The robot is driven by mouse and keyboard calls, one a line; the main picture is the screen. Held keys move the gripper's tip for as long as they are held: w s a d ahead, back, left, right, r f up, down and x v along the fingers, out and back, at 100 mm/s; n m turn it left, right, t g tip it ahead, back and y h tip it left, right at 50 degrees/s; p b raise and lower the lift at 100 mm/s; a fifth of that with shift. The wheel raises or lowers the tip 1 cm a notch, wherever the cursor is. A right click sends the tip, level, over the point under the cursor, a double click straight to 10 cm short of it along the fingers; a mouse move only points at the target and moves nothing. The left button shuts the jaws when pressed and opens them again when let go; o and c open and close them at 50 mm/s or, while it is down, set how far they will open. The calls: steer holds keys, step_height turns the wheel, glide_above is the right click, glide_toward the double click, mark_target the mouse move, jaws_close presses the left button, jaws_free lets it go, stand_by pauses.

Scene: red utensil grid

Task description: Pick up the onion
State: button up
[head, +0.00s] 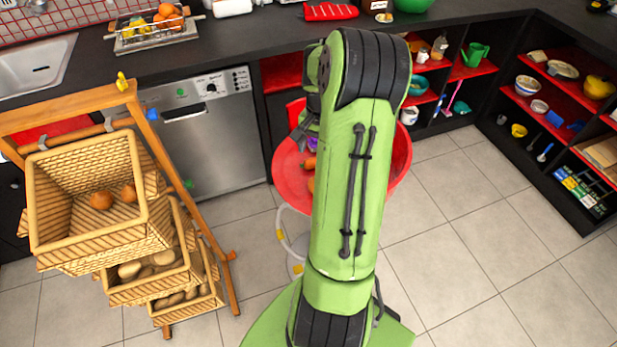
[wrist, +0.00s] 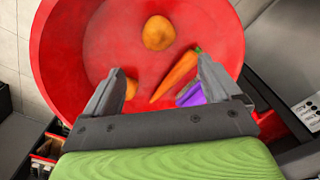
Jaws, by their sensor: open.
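In the wrist view, a round golden-orange onion (wrist: 157,33) lies in a large red bowl (wrist: 62,60), beyond my fingertips. A second rounded orange thing (wrist: 131,88) is partly hidden behind the left finger; I cannot tell what it is. My gripper (wrist: 161,68) is open and empty over the bowl, with the fingers apart and the onion ahead of the gap between them. In the head view, the red bowl (head: 288,185) is largely covered by my green arm. Two brownish-orange round things, onion-like, (head: 102,200) lie in the top wicker basket (head: 60,240) at left.
An orange carrot (wrist: 176,75) and a purple thing (wrist: 192,95) lie in the bowl, close to the right finger. The wooden basket stand (head: 190,200) is at left. A dark counter with a dishwasher (head: 205,130) stands behind. Tiled floor (head: 470,260) is clear at right.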

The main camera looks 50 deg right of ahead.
step_height(320, 180, down, 13)
steer(key=b, duration=0.3)
steer(key=shift+s+f, duration=0.1)
steer(key=shift+f, duration=0.1)
steer(key=shift+a+r, duration=0.1)
steer(key=shift+r, duration=0.1)
steer(key=c, duration=1.1)
